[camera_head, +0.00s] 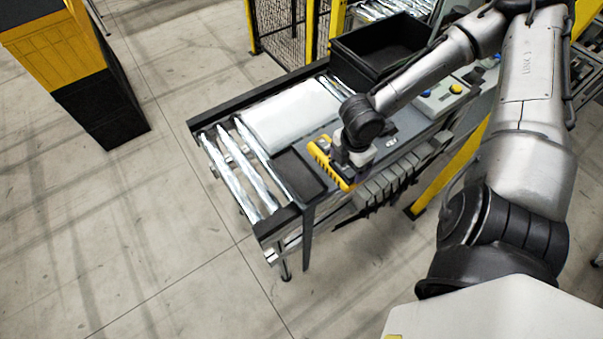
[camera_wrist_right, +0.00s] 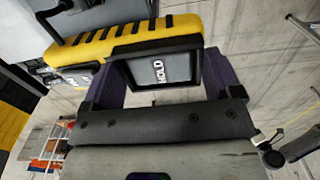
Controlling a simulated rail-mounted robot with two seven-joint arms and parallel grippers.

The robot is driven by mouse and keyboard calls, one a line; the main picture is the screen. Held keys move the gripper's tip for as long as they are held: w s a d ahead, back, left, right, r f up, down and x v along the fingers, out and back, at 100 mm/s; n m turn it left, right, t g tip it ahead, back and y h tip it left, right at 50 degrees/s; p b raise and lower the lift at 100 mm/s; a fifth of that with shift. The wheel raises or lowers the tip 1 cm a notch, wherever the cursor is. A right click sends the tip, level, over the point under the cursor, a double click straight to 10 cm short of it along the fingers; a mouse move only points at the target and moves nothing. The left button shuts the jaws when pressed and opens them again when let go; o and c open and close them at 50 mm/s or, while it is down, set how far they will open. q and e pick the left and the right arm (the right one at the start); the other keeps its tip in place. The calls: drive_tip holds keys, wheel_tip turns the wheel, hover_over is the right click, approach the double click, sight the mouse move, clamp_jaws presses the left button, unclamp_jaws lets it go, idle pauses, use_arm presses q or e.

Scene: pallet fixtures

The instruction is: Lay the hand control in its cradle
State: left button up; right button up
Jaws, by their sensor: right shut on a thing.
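The hand control (camera_head: 321,157) is a yellow and black unit, held by my right gripper (camera_head: 347,168) at the near edge of the roller table. In the right wrist view its ribbed yellow edge (camera_wrist_right: 125,40) crosses the top, and a dark screen reading HOLD faces the camera. My right gripper (camera_wrist_right: 162,78) has its two fingers on either side of the hand control. A shallow dark tray (camera_head: 298,176), which looks like the cradle, lies on the table just left of the hand control. I cannot tell whether the two touch. My left gripper is not in view.
A white slab (camera_head: 292,113) lies on the rollers behind the tray. A black bin (camera_head: 372,52) stands at the back. A box with a yellow button (camera_head: 456,88) is to the right. Bare rollers (camera_head: 243,165) are at left, and a yellow-black cabinet (camera_head: 75,72) stands far left.

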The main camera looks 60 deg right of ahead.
drive_tip(key=shift+w+a+f, duration=0.35)
drive_tip(key=shift+w+f, duration=1.4)
drive_tip(key=shift+w, duration=0.05)
drive_tip(key=shift+w+a+f, duration=0.35)
drive_tip(key=shift+w+f, duration=1.4)
drive_tip(key=shift+f, duration=0.05)
drive_tip(key=shift+w+a+f, duration=0.35)
drive_tip(key=shift+w+f, duration=1.4)
drive_tip(key=shift+w, duration=0.05)
drive_tip(key=o, duration=0.9)
drive_tip(key=shift+o, duration=0.2)
